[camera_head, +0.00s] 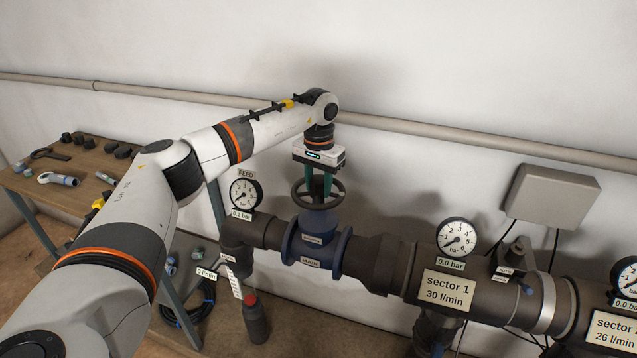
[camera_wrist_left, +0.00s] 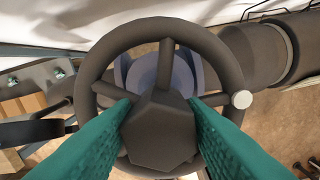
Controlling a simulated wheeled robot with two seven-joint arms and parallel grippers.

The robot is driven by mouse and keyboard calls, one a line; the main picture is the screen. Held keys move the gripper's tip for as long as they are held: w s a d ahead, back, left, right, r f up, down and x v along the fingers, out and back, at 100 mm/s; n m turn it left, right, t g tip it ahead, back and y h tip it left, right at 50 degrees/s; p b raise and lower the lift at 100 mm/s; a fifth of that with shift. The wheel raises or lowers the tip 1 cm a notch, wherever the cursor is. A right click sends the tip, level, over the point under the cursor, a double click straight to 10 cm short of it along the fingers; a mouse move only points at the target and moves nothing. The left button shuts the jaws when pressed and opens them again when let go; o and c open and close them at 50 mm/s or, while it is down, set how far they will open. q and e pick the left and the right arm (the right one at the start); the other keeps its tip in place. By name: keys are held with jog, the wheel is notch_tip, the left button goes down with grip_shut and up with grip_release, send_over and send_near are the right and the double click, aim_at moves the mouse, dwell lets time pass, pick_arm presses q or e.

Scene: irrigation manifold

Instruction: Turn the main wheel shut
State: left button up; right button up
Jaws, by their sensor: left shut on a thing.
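The dark main wheel (camera_head: 318,193) sits on top of the blue valve body (camera_head: 316,243) labelled MAIN. In the left wrist view the wheel (camera_wrist_left: 167,27) shows from above, with spokes, a dark faceted hub (camera_wrist_left: 158,134) and a pale knob on its right rim. My left gripper (camera_head: 317,185) points straight down at the wheel from above. Its two green fingers are shut on the hub, one on each side, as the left wrist view (camera_wrist_left: 160,120) shows. The FEED gauge (camera_head: 243,194) beside the valve is marked 0.1 bar. My right gripper is not in view.
A dark pipe runs right from the valve, with the sector 1 gauge (camera_head: 457,237) marked 0.0 bar and a sign (camera_head: 446,289) reading 30 l/min. A workbench (camera_head: 95,165) with fittings stands at left. A dark bottle (camera_head: 254,319) stands below the feed pipe. A grey box (camera_head: 555,195) hangs on the wall.

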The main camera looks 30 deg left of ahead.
aim_at(319, 179)
pick_arm(q)
jog(key=shift+w+r, duration=0.1)
jog(key=shift+r, duration=0.1)
jog(key=o, duration=1)
jog(key=shift+f, duration=0.1)
jog(key=shift+r, duration=0.45)
notch_tip(319, 179, up, 10)
jog(key=shift+f+b, duration=0.2)
jog(key=shift+b, duration=0.85)
jog(key=shift+r, duration=0.8)
jog(key=shift+f, duration=0.1)
